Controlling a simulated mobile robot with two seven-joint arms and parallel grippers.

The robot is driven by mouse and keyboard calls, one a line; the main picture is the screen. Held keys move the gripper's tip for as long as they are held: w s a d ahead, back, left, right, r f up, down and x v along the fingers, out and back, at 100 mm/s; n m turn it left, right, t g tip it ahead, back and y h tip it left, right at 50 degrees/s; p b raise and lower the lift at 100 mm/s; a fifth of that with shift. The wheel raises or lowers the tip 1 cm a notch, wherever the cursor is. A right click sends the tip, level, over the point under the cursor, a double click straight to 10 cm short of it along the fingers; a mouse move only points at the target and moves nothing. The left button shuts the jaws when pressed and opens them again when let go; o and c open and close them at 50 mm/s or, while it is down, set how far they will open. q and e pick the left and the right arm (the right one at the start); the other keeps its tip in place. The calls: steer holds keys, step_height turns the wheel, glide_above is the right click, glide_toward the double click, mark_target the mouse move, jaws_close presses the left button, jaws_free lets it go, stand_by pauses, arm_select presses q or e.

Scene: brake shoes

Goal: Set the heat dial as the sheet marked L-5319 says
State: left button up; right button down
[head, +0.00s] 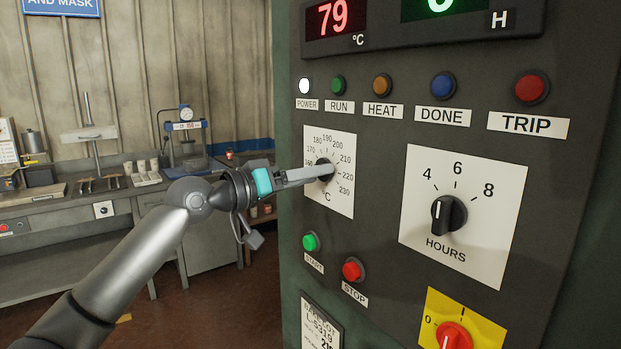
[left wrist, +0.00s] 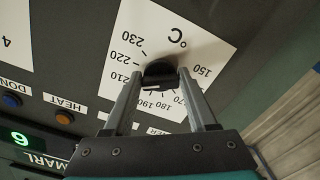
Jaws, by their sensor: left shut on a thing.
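The heat dial (head: 325,163) is a black knob on a white °C scale plate (head: 343,205) marked from about 150 to 230. My left gripper (head: 322,172) is shut on this dial, its fingers reaching straight in from the left. In the left wrist view the dial (left wrist: 158,70) sits between the two fingertips, with the scale upside down. I cannot tell clearly which number its pointer faces. The sheet marked L-5319 (head: 321,325) is on the panel at the bottom edge; its lower part is cut off, with a partly readable "21" figure. My right gripper is not in view.
The display reads 79 °C (head: 335,17). The white POWER lamp (head: 305,86) looks lit. Near the dial are the green START button (head: 311,242), red STOP button (head: 353,269) and HOURS knob (head: 448,214). A red switch on yellow (head: 453,337) is lower right. A workbench (head: 60,205) stands behind left.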

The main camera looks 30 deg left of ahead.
arm_select(q)
steer(key=o, duration=1.4)
steer(key=shift+c, duration=0.2)
steer(key=b+v, duration=0.3)
steer(key=v, duration=1.2)
steer(key=shift+s+a, duration=0.1)
